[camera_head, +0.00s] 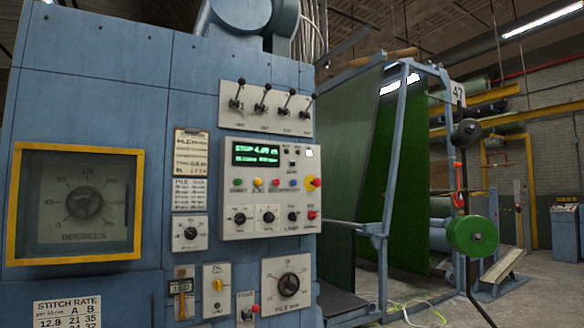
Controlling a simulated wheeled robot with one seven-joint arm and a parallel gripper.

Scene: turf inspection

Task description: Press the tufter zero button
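The tufter is a large blue cabinet (110,75) filling the left half of the head view. Its white control panel (270,218) carries a lit green display (256,154) that begins with "STOP". A row of small coloured buttons (257,184) runs below the display, with a red mushroom button (313,183) on a yellow base at its right end. Small dark buttons (285,152) and a white round one (309,153) sit right of the display. Labels are too small to tell which button is zero. My gripper is not in view.
Levers (262,98) stick out above the panel. Several knobs (190,233) and a yellow-framed dial window (82,203) are on the cabinet. Right of it stands a frame with hanging green turf (397,165) and a green-ended roll (472,236). Straps lie on the floor (420,312).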

